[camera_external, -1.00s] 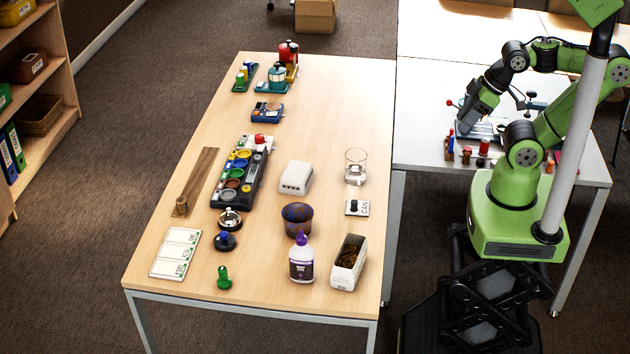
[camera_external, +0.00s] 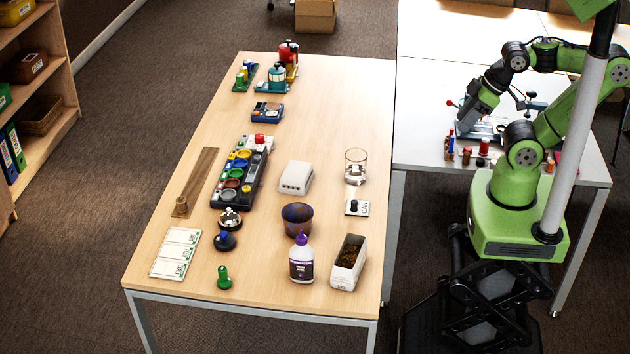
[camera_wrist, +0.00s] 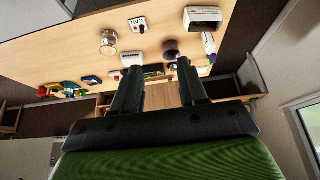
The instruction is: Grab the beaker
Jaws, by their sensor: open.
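The beaker (camera_external: 356,168) is a clear glass vessel standing upright near the right edge of the wooden table. It also shows in the wrist view (camera_wrist: 108,44), to the upper left of the fingers. My gripper (camera_wrist: 159,66) is open, with two dark fingers apart and nothing held between them. In the external view my arm is folded over the grey table to the right, well away from the beaker. The fingertips are hard to make out there.
On the wooden table (camera_external: 330,100), a CAN-labelled switch block (camera_external: 357,208) sits just in front of the beaker. A white box (camera_external: 295,178) is to its left, with a dark pot (camera_external: 297,219), glue bottle (camera_external: 301,262) and white bin (camera_external: 348,262) nearer. Behind the beaker is clear.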

